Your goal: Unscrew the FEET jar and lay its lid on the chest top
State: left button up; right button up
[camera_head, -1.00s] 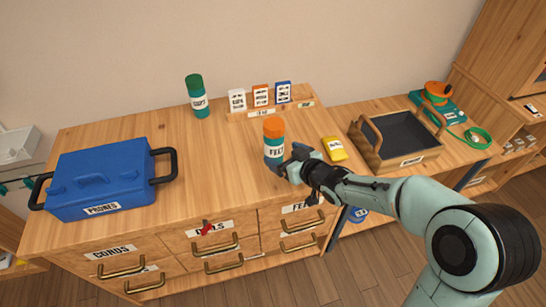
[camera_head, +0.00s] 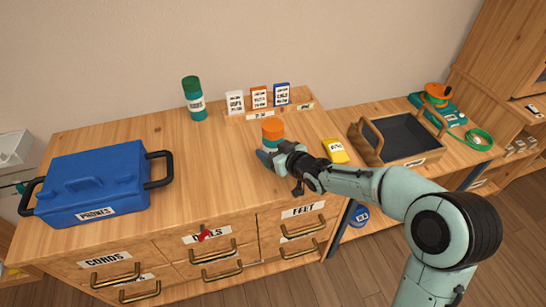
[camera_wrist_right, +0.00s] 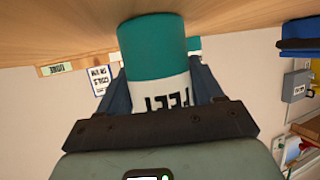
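The FEET jar (camera_head: 272,138), teal and white with an orange lid (camera_head: 272,129), stands upright on the chest top (camera_head: 215,165). The lid sits on it. My right gripper (camera_head: 268,156) is low at the jar's front, partly hiding its body. In the right wrist view, the jar (camera_wrist_right: 155,60) appears upside down between the two fingers (camera_wrist_right: 160,88), label facing the camera. The fingers lie close along both sides; I cannot tell whether they press on it. The lid is out of that view. My left gripper is not in view.
A blue PHONES case (camera_head: 95,180) stands at the chest's left. A green-lidded jar (camera_head: 193,98) and a card rack (camera_head: 265,112) are at the back. A yellow box (camera_head: 335,150) and a dark tray (camera_head: 400,135) lie right. The chest top's middle is bare.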

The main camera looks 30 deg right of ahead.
aim_at(279, 138)
jog(key=c, duration=0.3)
jog(key=shift+r+p, duration=0.3)
jog(key=shift+r, duration=0.3)
notch_tip(279, 138, up, 5)
jog(key=shift+f+p, duration=0.2)
jog(key=shift+p, duration=1.05)
notch_tip(279, 138, up, 10)
jog(key=p, duration=0.6)
jog(key=shift+f+p, duration=0.25)
jog(key=shift+p, duration=0.1)
notch_tip(279, 138, up, 4)
jog(key=p, duration=0.3)
jog(key=shift+f, duration=0.2)
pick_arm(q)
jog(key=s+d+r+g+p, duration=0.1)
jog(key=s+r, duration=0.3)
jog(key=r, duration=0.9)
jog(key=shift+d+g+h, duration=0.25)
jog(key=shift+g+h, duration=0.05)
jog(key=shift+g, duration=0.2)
pick_arm(e)
jog(key=shift+r, duration=0.6)
